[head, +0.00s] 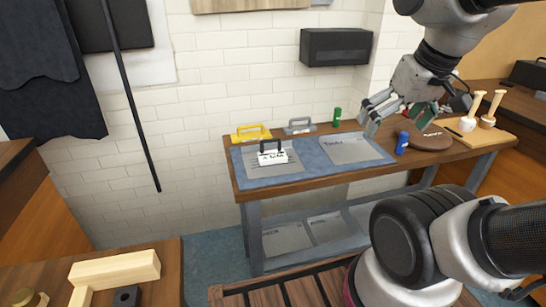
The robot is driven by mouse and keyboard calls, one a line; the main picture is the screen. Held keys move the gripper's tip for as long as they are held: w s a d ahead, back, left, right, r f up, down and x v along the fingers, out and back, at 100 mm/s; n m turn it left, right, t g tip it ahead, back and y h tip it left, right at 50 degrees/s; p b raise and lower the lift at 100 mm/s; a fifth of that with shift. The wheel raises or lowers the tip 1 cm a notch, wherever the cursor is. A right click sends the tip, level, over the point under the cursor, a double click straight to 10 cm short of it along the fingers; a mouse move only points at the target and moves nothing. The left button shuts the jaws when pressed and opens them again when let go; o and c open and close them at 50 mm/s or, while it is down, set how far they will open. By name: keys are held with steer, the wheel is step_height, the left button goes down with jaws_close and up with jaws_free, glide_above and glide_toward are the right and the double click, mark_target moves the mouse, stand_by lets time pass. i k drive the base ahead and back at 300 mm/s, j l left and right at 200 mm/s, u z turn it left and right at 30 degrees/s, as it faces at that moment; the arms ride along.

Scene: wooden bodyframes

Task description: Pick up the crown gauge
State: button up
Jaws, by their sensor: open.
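I cannot tell for sure which piece is the crown gauge. A white plate with dark markings and a black handle (272,157) lies on a grey sheet on the blue mat (305,151). Behind it are a yellow piece with a handle (252,134) and a grey piece with a handle (299,127). My gripper (392,122) is at the right, over the right part of the bench, with its fingers spread and nothing seen between them. It is apart from all three handled pieces. It partly hides the bench behind it.
A green can (336,117) and a blue can (402,143) stand on the bench (240,190) near my gripper. A brown round disc (431,141) and a board (505,133) with pale-handled tools are farther right. A light wooden block (115,268) lies on a front left table.

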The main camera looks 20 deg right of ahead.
mark_target(279, 156)
steer(key=i+l, duration=0.2)
steer(key=l, duration=0.15)
steer(key=i+l, duration=0.45)
steer(key=l, duration=0.25)
steer(key=j+u, duration=0.05)
